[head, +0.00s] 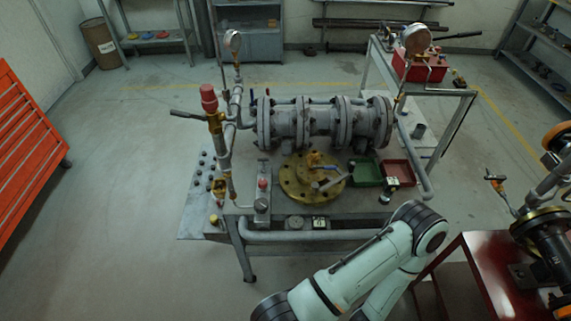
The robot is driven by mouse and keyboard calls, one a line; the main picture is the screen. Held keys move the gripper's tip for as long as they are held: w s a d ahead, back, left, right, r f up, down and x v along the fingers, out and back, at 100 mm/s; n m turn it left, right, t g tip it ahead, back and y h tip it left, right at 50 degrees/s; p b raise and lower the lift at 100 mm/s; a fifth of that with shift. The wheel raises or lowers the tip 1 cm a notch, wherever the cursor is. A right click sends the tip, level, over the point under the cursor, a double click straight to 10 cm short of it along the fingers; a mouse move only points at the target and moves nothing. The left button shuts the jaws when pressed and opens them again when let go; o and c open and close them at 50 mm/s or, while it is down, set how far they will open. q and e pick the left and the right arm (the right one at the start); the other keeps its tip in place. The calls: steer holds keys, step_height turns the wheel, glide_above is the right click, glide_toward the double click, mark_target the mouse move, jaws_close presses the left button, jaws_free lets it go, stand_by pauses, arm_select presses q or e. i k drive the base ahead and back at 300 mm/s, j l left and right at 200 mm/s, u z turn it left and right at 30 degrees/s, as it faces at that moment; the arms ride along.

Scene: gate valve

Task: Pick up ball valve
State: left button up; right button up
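A small brass-coloured fitting with a blue part (314,159), which looks like a ball valve, is on or just behind the round brass flange (293,187) on the workbench. A grey bar-like piece lies across the flange beside it. Whether the fitting rests on the flange or only touches it is too small to tell. A white and grey arm of mine comes up from the bottom and bends in front of the bench's right front corner. Neither of my grippers shows in the head view.
A large grey flanged pipe assembly (322,121) spans the back of the workbench. A green tray (366,173) and a red tray (399,172) stand right of the flange. A red-capped upright valve (209,99) stands at the left. A red cabinet (27,145) is far left.

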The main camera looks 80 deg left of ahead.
mark_target(313, 157)
steer(key=u, duration=1.8)
